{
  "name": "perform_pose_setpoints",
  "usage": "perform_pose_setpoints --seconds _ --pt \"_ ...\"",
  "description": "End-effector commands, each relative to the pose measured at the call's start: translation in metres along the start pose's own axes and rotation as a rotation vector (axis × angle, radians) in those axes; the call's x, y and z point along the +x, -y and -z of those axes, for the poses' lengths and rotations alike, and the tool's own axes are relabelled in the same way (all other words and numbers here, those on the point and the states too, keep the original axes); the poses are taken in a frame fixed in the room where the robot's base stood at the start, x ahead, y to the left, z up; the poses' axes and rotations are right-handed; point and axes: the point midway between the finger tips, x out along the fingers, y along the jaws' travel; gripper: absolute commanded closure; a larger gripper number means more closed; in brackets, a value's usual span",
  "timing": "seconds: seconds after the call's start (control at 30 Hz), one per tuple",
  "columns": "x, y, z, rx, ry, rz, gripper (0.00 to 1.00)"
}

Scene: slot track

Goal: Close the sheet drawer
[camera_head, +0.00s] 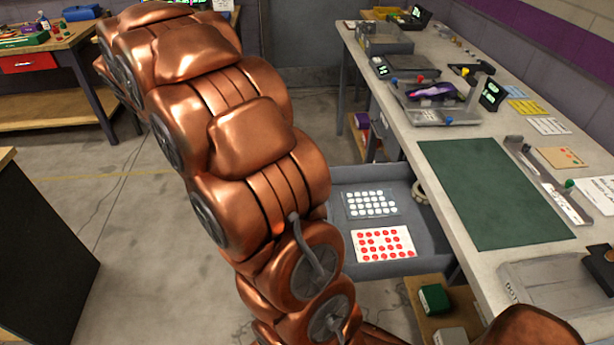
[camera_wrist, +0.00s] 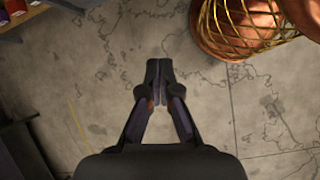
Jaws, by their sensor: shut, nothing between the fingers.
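The sheet drawer (camera_head: 345,183) is a grey drawer pulled out from under the right-hand workbench in the head view. Inside it lie a sheet of white dots (camera_head: 370,204) and a sheet of red dots (camera_head: 384,244). My copper arm hides the drawer's left side and its front. My gripper (camera_wrist: 159,73) shows in the wrist view, shut and empty above bare floor. The drawer is not recognisable in the wrist view. My gripper is not visible in the head view, so its distance from the drawer cannot be told.
The workbench top holds a green mat (camera_head: 490,192), a grey device with a purple item (camera_head: 432,100) and several cards. A lower shelf with a green box (camera_head: 434,298) is near the drawer. A dark cabinet (camera_head: 45,245) stands at left. Floor between is clear.

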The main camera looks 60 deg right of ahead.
Motion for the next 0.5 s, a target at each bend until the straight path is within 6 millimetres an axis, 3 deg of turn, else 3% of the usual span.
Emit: perform_pose_setpoints --seconds 0.2,0.5 --pt "0.034 -0.061 0.019 -0.08 0.089 -0.02 1.0" --pt "0.085 -0.135 0.032 -0.188 0.211 -0.029 1.0"
